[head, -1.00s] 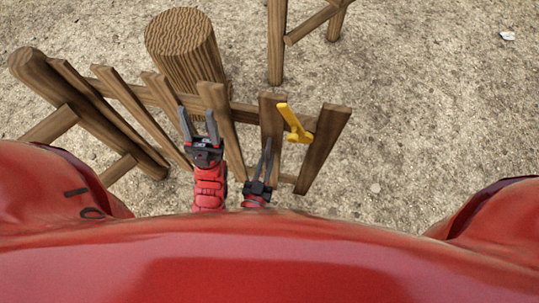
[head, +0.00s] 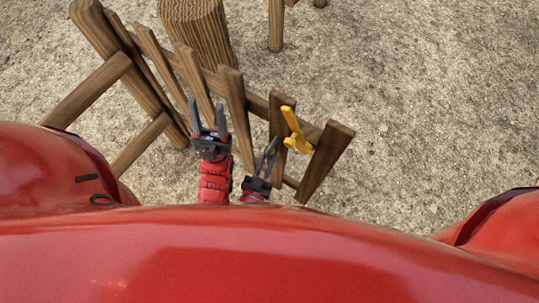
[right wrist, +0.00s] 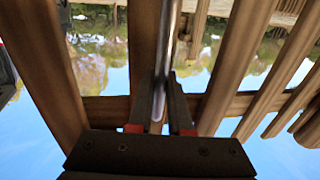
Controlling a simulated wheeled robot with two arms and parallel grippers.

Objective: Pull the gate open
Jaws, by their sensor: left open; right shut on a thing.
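The wooden gate of slats and rails (head: 235,95) runs slanting from a thick post (head: 125,70) at the upper left down to its free end slat (head: 325,165) at the right. A yellow latch (head: 297,134) is on its upper side near that end. My right gripper (head: 270,150) is beside the gate, left of the latch. In the right wrist view, my right gripper (right wrist: 161,95) is shut on a grey metal bar, the handle (right wrist: 166,45), in front of a slat. My left gripper (head: 207,104) is open and empty, left of the right one, close to the slats.
A wide wooden stump (head: 197,28) stands behind the gate. Another wooden post (head: 276,25) stands at the top, apart from the gate's free end. Side rails (head: 90,90) run from the thick post towards the lower left. The gravel ground (head: 430,110) at the right is clear.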

